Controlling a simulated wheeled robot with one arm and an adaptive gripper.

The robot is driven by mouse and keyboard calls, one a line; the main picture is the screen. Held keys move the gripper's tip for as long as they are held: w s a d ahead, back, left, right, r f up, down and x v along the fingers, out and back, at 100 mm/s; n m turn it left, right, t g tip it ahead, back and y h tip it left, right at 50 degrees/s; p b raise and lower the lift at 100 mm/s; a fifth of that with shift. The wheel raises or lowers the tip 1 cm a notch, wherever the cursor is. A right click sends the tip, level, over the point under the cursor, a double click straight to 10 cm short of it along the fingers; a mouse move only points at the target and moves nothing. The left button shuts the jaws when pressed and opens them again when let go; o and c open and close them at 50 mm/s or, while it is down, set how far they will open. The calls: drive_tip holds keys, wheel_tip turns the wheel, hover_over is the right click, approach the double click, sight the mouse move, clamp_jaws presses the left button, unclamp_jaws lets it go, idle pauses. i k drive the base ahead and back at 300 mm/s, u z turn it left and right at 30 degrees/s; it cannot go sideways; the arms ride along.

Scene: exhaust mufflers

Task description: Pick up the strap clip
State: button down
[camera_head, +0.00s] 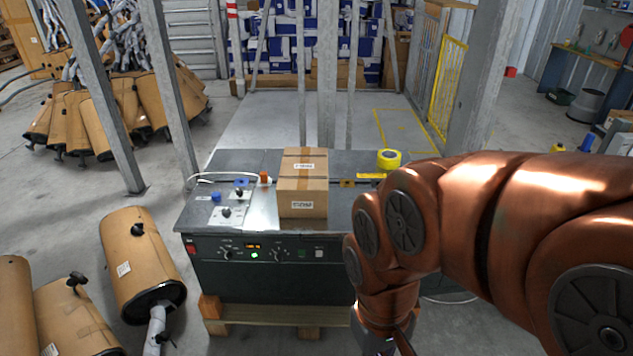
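I cannot make out for certain which small thing is the strap clip. Small items lie on the left of the grey strapping machine's top (345,165): an orange piece (264,178) by the end of a white strap (222,177), a blue piece (216,197), and another blue piece (242,182). My copper arm comes in from the right and bends down in front of the machine. Its wrist reaches the bottom edge of the picture, and my gripper's fingers are out of view below. No item is seen held.
Metal posts (102,90) rise behind. The floor behind the machine is clear.

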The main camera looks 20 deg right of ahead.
sight(263, 175)
drive_tip(key=u, duration=0.25)
drive_tip(key=i, duration=1.4)
drive_tip(key=u, duration=0.8)
drive_tip(key=i, duration=0.3)
drive_tip(key=z, duration=0.05)
